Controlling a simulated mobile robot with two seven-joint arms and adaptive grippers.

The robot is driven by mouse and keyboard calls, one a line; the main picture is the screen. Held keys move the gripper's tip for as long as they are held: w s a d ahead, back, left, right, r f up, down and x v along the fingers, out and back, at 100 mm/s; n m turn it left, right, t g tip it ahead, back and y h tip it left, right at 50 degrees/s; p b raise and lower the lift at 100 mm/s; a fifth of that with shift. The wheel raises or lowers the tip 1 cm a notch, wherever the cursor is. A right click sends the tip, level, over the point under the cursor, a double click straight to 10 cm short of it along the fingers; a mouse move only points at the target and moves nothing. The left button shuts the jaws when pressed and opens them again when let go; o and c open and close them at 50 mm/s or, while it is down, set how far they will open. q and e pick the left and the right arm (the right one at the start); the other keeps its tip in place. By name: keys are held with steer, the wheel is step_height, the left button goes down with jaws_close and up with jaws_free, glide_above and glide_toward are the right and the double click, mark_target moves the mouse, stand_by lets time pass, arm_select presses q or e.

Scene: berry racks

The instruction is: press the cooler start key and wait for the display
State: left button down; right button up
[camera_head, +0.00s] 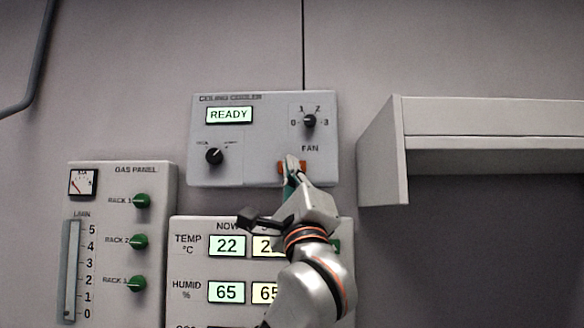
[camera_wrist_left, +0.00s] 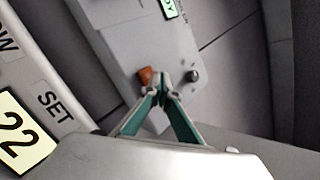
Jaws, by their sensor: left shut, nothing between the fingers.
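The ceiling cooler panel (camera_head: 262,170) is a pale grey box on the wall. Its lit display (camera_head: 229,115) reads READY; a green corner of it shows in the left wrist view (camera_wrist_left: 168,8). An orange start key (camera_wrist_left: 146,76) sits low on the panel, below the FAN label. In the head view it is mostly hidden behind my left gripper (camera_head: 292,161). In the left wrist view the gripper (camera_wrist_left: 161,80) is shut and empty, its green fingers meeting at the tips right beside the key. I cannot tell whether they touch it. My right gripper is not in view.
The fan knob (camera_head: 309,121) and another black knob (camera_head: 214,156) are on the cooler panel. The gas panel (camera_head: 155,178) is at lower left. A climate panel (camera_head: 188,282) with lit numbers is below, partly behind my arm. A grey hood (camera_head: 480,120) juts out at right.

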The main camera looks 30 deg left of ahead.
arm_select(q)
steer(key=shift+w+a, duration=0.1)
steer(key=shift+w, duration=0.05)
stand_by(0.6)
steer(key=shift+s+d, duration=0.5)
steer(key=shift+s, duration=0.3)
steer(key=s+d, duration=0.1)
steer(key=s+p, duration=0.1)
steer(key=s+d, duration=0.1)
steer(key=s, duration=0.1)
steer(key=shift+s+d+p, duration=0.1)
steer(key=shift+d+p, duration=0.2)
steer(key=shift+f, duration=0.1)
stand_by(0.5)
